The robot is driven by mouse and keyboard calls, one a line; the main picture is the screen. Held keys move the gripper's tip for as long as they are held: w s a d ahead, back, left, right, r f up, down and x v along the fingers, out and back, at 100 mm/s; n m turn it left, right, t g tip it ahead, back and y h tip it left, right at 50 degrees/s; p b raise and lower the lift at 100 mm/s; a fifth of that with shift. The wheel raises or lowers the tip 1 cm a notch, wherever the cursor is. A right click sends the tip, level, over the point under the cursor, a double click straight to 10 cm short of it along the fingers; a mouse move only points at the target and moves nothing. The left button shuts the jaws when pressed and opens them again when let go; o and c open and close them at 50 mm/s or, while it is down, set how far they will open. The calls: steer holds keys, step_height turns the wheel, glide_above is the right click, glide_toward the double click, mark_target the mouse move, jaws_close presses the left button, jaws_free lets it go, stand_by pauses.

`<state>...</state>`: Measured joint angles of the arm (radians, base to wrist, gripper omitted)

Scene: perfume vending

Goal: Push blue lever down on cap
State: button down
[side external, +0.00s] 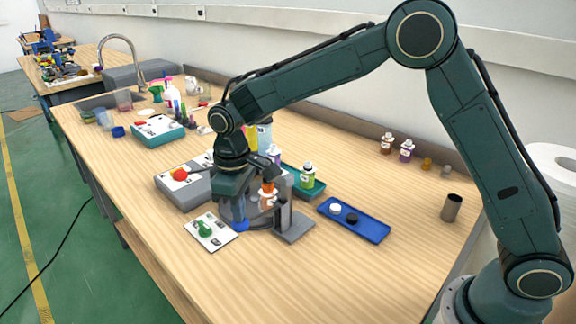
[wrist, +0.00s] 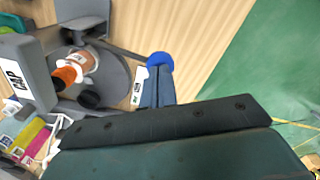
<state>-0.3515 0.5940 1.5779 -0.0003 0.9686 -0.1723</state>
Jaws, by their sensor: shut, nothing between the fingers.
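The blue lever (side external: 240,226) shows as a rounded blue end at the front of the grey machine; it also shows in the wrist view (wrist: 160,61). My gripper (side external: 238,214) points down with its fingers shut and empty. In the wrist view the fingertips (wrist: 157,72) overlap the blue end; I cannot tell whether they touch it. The lever's arm is hidden. A grey block labelled CAP (wrist: 18,75) stands at the left of the wrist view. An orange-topped bottle (side external: 268,190) sits in the machine's round station, beside my gripper, and shows in the wrist view (wrist: 84,66).
A white card with a green piece (side external: 203,229) lies left of the machine. A grey box with a red button (side external: 180,174) stands behind it. A blue tray (side external: 365,226) with a white and a black cap lies right. A green-liquid bottle (side external: 307,176) stands behind. The front right table is clear.

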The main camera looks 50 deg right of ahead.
steer(key=shift+f, duration=1.65)
steer(key=shift+r, duration=4.05)
